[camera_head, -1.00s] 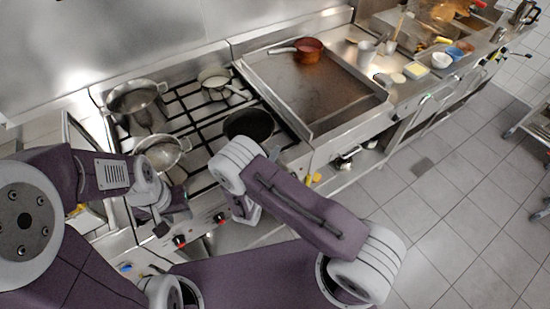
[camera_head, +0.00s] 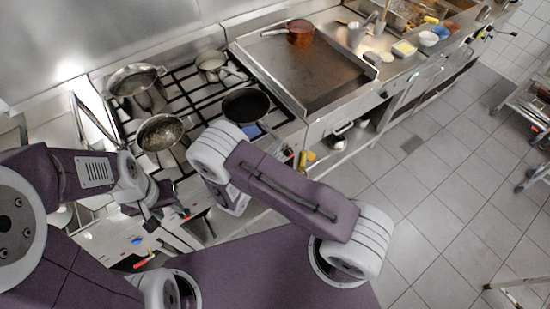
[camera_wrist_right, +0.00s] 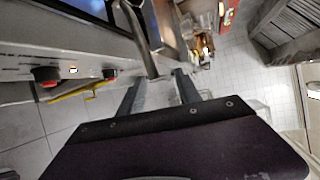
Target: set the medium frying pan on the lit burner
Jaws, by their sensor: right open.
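A black frying pan (camera_head: 246,105) sits at the front right of the gas stove (camera_head: 190,97). A pan with a dark interior (camera_head: 160,133) sits at front left, and a wide metal pan (camera_head: 135,79) behind it. I cannot tell which is the medium one. Blue shows just below the black pan; I cannot tell if it is flame. In the right wrist view my right gripper (camera_wrist_right: 160,92) is open and empty, with a grey metal bar (camera_wrist_right: 140,35) beyond its fingers. In the head view its fingers are hidden. My left gripper (camera_head: 158,212) is before the stove front, its jaws unclear.
A small light pot (camera_head: 212,63) stands at the stove's back right. A flat griddle (camera_head: 305,75) to the right carries a copper pot (camera_head: 300,32).

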